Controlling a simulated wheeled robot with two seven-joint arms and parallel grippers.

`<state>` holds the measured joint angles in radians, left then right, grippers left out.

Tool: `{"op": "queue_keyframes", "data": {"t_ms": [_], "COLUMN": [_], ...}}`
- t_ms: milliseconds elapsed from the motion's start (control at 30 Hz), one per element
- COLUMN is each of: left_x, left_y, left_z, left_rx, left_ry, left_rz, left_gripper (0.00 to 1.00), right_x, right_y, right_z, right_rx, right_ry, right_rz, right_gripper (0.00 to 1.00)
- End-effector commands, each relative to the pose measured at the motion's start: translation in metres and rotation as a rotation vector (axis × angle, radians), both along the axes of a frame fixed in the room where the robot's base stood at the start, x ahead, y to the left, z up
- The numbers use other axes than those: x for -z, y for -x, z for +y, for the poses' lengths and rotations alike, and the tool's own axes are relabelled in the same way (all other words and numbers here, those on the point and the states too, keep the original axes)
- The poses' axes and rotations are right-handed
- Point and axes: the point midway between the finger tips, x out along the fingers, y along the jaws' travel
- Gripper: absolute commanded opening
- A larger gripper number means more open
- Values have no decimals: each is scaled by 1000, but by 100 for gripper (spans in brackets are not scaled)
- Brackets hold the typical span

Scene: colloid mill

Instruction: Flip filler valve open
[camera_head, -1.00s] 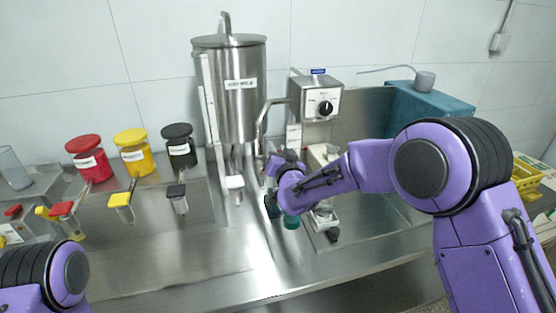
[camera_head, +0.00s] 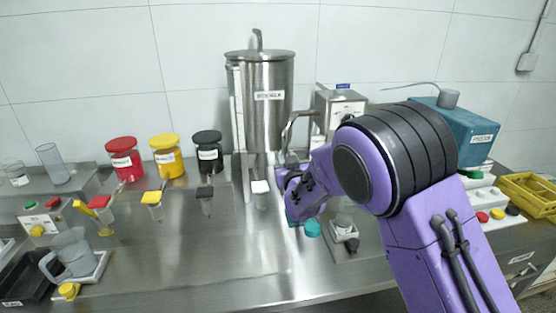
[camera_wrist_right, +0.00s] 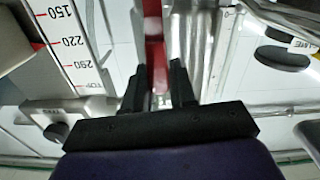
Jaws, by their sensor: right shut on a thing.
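My right gripper (camera_head: 284,172) is at the lower end of the bent steel pipe (camera_head: 290,126), just right of the steel tank (camera_head: 262,118). My own purple arm covers part of this spot in the head view. In the right wrist view the two black fingers (camera_wrist_right: 159,86) are closed around a narrow red bar (camera_wrist_right: 154,45), which looks like the valve's lever. How far the lever is turned cannot be told. A control box with a knob (camera_head: 342,110) stands right of the pipe. My left gripper is out of view.
Red (camera_head: 124,160), yellow (camera_head: 167,158) and black (camera_head: 208,154) lidded jars stand along the wall. A clear jug (camera_head: 74,254) is at the lower left. A teal box (camera_head: 476,138) and a yellow basket (camera_head: 530,195) are at the right. The front middle of the steel counter (camera_head: 205,265) is clear.

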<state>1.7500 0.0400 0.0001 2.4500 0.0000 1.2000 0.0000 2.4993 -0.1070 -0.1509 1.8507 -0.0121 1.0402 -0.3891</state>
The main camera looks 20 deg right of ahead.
Motion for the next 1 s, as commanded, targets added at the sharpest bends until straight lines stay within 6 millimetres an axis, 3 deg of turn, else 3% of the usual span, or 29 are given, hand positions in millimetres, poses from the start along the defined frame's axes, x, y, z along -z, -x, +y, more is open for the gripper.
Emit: {"op": "queue_keyframes", "data": {"t_ms": [367,400,433,767,867,1000], "left_x": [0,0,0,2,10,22], "left_y": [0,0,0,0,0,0], "left_z": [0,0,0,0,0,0], "left_rx": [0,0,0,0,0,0], "left_ry": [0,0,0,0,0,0], "left_rz": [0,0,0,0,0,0], "left_gripper": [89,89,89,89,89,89], "right_x": [-1,-1,-1,0,2,3], "right_y": [0,0,0,2,16,50], "right_z": [0,0,0,3,7,15], "right_rx": [1,1,0,-2,-2,-2], "right_ry": [3,3,3,2,3,4], "right_rz": [-1,0,0,0,0,-2], "right_gripper": [0,39,48,49,49,49]}}
